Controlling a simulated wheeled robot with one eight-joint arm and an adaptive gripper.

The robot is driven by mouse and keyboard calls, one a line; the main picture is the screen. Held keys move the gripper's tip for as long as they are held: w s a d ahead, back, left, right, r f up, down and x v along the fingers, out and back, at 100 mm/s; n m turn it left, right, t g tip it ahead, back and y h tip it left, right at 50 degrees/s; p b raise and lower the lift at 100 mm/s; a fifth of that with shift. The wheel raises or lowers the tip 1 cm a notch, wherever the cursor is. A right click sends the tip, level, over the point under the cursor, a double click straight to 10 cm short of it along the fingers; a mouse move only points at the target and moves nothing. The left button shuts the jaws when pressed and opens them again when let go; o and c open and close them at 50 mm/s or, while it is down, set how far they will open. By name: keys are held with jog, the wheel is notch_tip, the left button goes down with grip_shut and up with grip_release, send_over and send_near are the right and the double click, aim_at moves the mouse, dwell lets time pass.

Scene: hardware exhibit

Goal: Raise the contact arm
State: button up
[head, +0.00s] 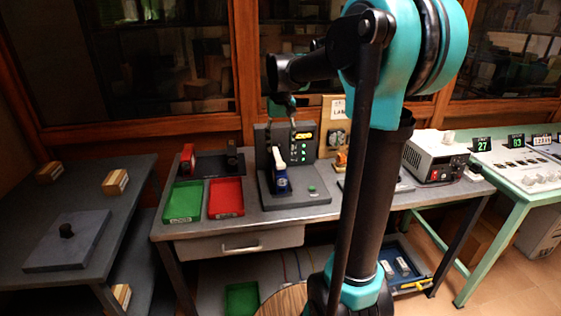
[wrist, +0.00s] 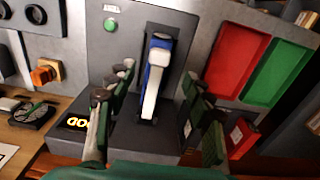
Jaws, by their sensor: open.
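The contact arm (head: 279,160) is a white and blue lever on a grey bench device (head: 302,192) with an upright panel. In the wrist view the contact arm (wrist: 154,78) lies in a dark slot near the middle, its white part toward me and its blue end farther off. My gripper (wrist: 158,82) is open, one finger on each side of the contact arm, with visible gaps. In the head view my gripper (head: 284,106) hangs above the device, partly hidden by my own arm. Whether either finger touches the device panel cannot be told.
A green tray (head: 183,203) and a red tray (head: 226,198) lie left of the device. A grey instrument box (head: 434,157) stands to the right.

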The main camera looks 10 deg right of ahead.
aim_at(281, 164)
notch_tip(281, 164, down, 7)
jog(key=shift+r, duration=0.1)
jog(key=shift+c, duration=0.4)
grip_shut()
